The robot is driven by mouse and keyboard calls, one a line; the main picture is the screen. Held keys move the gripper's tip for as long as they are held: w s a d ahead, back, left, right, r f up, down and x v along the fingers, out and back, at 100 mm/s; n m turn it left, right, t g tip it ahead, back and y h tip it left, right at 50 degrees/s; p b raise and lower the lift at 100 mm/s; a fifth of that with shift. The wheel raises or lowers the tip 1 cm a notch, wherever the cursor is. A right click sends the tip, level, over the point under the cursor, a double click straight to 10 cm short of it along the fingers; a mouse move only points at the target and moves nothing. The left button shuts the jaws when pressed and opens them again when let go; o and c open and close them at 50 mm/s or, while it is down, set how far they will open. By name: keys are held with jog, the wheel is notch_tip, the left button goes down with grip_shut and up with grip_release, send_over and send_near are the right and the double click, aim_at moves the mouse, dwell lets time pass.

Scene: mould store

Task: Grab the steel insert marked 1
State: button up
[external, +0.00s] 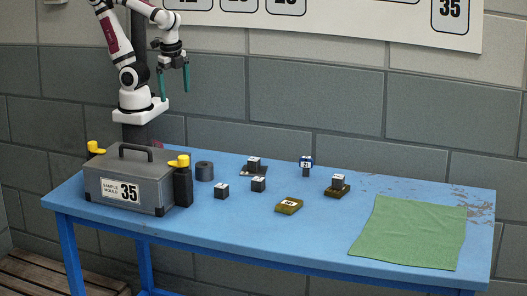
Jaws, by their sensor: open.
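Several small dark cubes with pale tops stand on the blue table (330,232) in the external view. One cube (221,192) is at the front left, and another cube (258,185) is just right of it. A third cube (254,164) sits behind them on a thin plate. A further cube (338,182) stands on a brownish-yellow block at the right. The marks on their tops are too small to read, so I cannot tell which is marked 1. My gripper (174,80), with teal fingers, is open and empty, high above the table's back left, apart from all the cubes.
A grey mould box labelled 35 (130,180) with yellow knobs fills the left end. A dark cylinder (204,171) stands beside it. A blue-topped piece (306,163) and a flat brownish-yellow block (289,205) are near the cubes. A green cloth (410,232) covers the right end.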

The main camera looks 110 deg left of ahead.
aim_at(224, 185)
jog(key=c, duration=0.4)
jog(key=w+d+f+n+g+h, duration=0.2)
jog(key=w+d+f+n+h, duration=0.3)
jog(key=w+n, duration=0.25)
jog(key=w+d+f+n+g+h, duration=0.2)
jog(key=w+d+f+n+h, duration=0.4)
jog(key=w, duration=0.3)
jog(key=w+f+n+t+h, duration=0.1)
jog(key=w+f+n, duration=0.1)
jog(key=w+f+n+h, duration=0.1)
jog(key=w+f+n, duration=0.1)
jog(key=n, duration=0.1)
jog(key=w+f+n+t+h, duration=0.1)
jog(key=w+f+n+h, duration=0.1)
jog(key=f+n, duration=0.1)
jog(key=shift+w+f+t, duration=0.1)
jog(key=shift+w+t, duration=0.2)
jog(key=shift+w, duration=0.05)
jog(key=shift+n, duration=0.45)
jog(key=x, duration=0.5)
jog(key=w+x, duration=0.1)
jog(key=x, duration=0.2)
jog(key=shift+a+f, duration=0.15)
jog(key=shift+f, duration=0.2)
jog(key=shift+c, duration=0.3)
